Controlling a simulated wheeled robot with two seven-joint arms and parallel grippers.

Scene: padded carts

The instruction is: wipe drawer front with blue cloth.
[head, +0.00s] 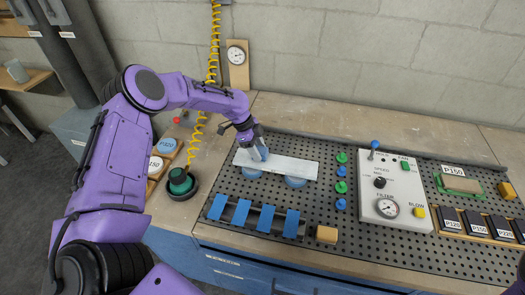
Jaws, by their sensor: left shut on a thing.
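My left gripper (259,149) is over the pale flat board (297,168) on the perforated bench top. It is shut on a small light-blue piece, which looks like the blue cloth (262,154); the fingers partly hide it. The piece is at the board's upper surface; I cannot tell if it touches. The blue drawer fronts (232,263) are below the bench's front edge, seen steeply from above and partly cut off by the frame. My right gripper is not in view.
Several blue strips (240,214) lie over a dark rail in front of the board, with a wooden block (326,234) beside it. A control box (392,190) stands to the right. A yellow coiled hose (199,130) hangs behind a dark round tool (180,182).

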